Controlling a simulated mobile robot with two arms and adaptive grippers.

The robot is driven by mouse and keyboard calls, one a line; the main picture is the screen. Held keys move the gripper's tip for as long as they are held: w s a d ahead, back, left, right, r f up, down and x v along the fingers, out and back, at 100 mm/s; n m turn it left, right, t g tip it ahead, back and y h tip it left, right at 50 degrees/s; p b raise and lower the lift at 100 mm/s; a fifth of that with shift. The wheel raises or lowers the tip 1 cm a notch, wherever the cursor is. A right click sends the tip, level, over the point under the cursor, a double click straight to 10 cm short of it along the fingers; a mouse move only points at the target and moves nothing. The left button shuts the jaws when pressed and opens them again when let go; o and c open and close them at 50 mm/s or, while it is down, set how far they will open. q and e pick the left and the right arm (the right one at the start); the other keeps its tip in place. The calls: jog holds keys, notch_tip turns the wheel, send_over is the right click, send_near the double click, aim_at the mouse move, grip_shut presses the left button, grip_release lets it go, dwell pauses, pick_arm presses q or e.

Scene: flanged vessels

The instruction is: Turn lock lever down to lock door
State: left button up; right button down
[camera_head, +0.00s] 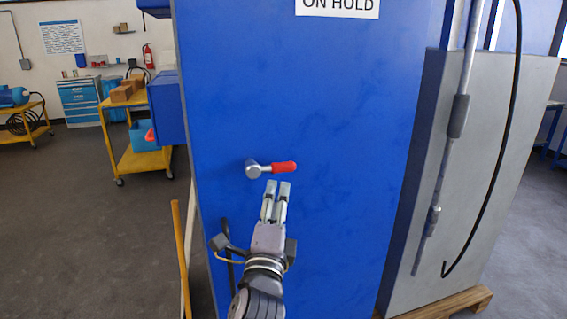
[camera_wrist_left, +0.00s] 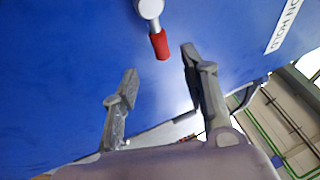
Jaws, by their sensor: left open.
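The lock lever (camera_head: 283,168) has a red grip and a round metal hub (camera_head: 253,170) on a blue door (camera_head: 310,110). In the head view the lever points level to the right. My left gripper (camera_head: 277,184) is just below the red grip, fingers pointing up at it, open and empty. In the left wrist view the red grip (camera_wrist_left: 159,44) lies beyond and between the two spread fingertips of the left gripper (camera_wrist_left: 160,66), and no finger is seen touching it. My right gripper is not in view.
An "ON HOLD" sign (camera_head: 337,6) is on the upper door. A grey cabinet (camera_head: 470,170) with a pipe and black cable stands at right on a wooden pallet (camera_head: 450,302). A yellow post (camera_head: 180,255) is at left. A yellow cart (camera_head: 135,130) stands behind on open floor.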

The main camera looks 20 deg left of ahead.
aim_at(282, 170)
pick_arm(q)
jog(key=p+x, duration=0.2)
jog(key=x, duration=0.8)
jog(key=shift+w+r, duration=0.1)
jog(key=shift+r, duration=0.05)
jog(key=shift+w+a, duration=0.1)
jog(key=shift+w, duration=0.6)
grip_shut()
